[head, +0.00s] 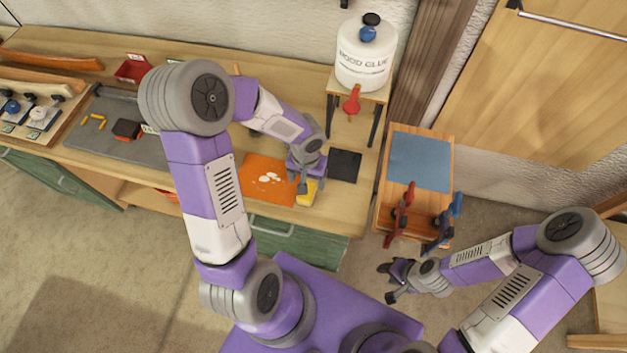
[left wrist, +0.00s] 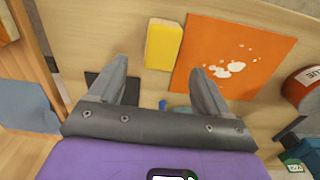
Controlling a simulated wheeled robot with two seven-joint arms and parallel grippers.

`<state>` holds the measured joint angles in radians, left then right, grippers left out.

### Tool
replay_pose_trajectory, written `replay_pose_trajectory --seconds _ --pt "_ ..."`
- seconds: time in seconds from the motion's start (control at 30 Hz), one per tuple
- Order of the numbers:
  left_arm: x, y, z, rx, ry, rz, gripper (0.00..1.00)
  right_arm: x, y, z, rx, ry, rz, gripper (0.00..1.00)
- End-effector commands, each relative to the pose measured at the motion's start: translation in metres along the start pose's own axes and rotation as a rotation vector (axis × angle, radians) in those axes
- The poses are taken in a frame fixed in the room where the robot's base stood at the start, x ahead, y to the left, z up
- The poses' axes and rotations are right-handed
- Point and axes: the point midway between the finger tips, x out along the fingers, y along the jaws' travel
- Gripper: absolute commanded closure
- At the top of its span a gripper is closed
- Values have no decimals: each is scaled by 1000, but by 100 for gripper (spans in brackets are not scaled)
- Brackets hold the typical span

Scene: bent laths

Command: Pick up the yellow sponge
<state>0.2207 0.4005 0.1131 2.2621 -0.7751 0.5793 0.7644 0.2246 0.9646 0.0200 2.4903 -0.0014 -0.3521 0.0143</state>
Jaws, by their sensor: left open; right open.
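The yellow sponge (head: 309,197) lies on the wooden workbench beside the right edge of an orange sheet with white spots (head: 262,180). My left gripper (head: 305,183) is over it in the head view and hides part of it. In the left wrist view the whole sponge (left wrist: 163,45) shows as an upright yellow block shape beyond the fingertips. My left gripper (left wrist: 158,70) is open there, with nothing between its fingers, and the sponge lies apart from them. My right gripper (head: 387,282) is open and empty, above the floor at the right, away from the bench.
A black square (head: 345,165) lies right of the sponge. A glue container (head: 366,55) stands on a small stand behind, with a red nozzle hanging. A low wooden table with a blue mat (head: 420,160) and red and blue clamps is at the right.

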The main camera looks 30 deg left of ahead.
Motion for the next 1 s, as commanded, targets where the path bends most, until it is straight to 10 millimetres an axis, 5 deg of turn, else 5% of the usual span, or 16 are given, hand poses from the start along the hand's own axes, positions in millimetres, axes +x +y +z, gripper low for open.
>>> replay_pose_trajectory --seconds 0.5,0.8,1.0 --pt "65 0 -10 2 -4 1 22 9 4 0 0 0 0 57" --pt "70 0 -11 0 0 2 22 10 4 0 0 0 0 57" --pt "70 0 -11 1 -1 2 50 10 4 0 0 0 0 57"
